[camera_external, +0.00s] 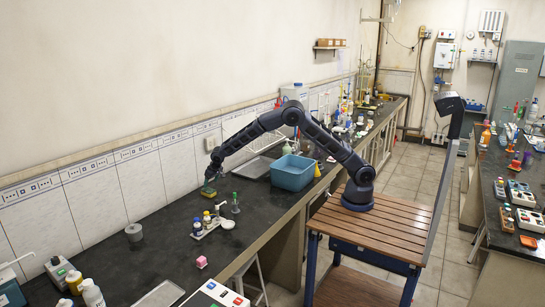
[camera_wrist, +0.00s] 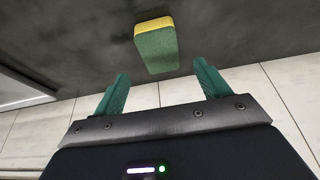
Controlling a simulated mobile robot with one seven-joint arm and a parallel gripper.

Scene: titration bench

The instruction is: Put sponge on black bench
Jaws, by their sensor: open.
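The sponge (camera_wrist: 155,46), green with a yellow layer, is in the upper middle of the wrist view, against the dark black bench (camera_wrist: 60,45). It shows small in the external view (camera_external: 208,192), just below my gripper (camera_external: 212,178), near the tiled wall. My gripper's green fingers (camera_wrist: 162,76) are spread apart, and the sponge is beyond their tips with nothing held between them. I cannot tell whether the sponge rests flat on the black bench (camera_external: 165,215) or is slightly above it.
Small bottles on a white tray (camera_external: 207,228) stand in front of my gripper. A blue basin (camera_external: 292,172) is to the right, a grey cylinder (camera_external: 134,232) to the left, and a pink cube (camera_external: 201,262) near the front edge. Bare bench lies between the cylinder and the wall.

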